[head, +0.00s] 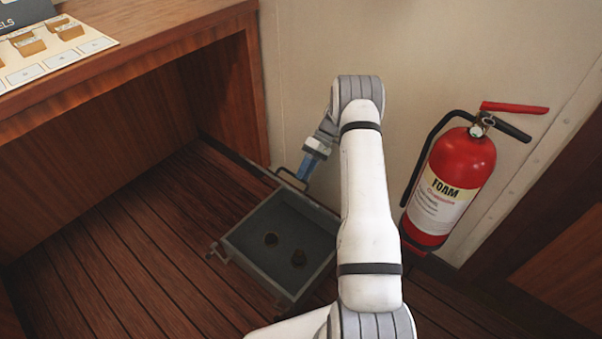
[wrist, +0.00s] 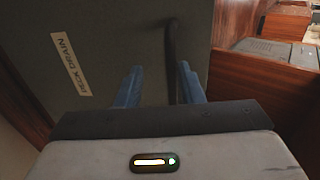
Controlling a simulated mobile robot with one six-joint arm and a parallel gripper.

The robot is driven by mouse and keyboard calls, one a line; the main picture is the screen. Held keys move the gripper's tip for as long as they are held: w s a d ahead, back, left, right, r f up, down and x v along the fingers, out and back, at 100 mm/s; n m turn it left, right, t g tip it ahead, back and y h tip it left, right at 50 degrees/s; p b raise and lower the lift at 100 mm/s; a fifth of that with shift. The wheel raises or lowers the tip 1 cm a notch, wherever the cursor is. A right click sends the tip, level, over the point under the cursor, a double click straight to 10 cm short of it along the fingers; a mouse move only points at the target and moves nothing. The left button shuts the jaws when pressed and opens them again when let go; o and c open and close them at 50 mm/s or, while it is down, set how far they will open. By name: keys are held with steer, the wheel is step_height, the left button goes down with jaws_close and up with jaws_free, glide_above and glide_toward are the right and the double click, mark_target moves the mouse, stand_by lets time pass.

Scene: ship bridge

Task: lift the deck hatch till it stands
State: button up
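The deck hatch lid (wrist: 100,40) is a dark grey panel with a white label reading DECK DRAIN, filling the left and middle of the wrist view. Two dark round fittings sit in the opening. My gripper (head: 304,180) is at the lid's dark bar handle (head: 288,176). In the wrist view the handle (wrist: 171,50) lies between my blue fingers (wrist: 160,88), near the right one, with a gap to the left one.
A red foam extinguisher (head: 452,185) hangs on the pale wall to the right of my arm. A wooden desk (head: 130,60) with a label panel stands at upper left. The plank floor (head: 130,255) left of the opening is clear.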

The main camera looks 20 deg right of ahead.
steer(key=shift+r, duration=0.1)
step_height(320, 180, up, 10)
steer(key=p, duration=0.3)
stand_by(0.4)
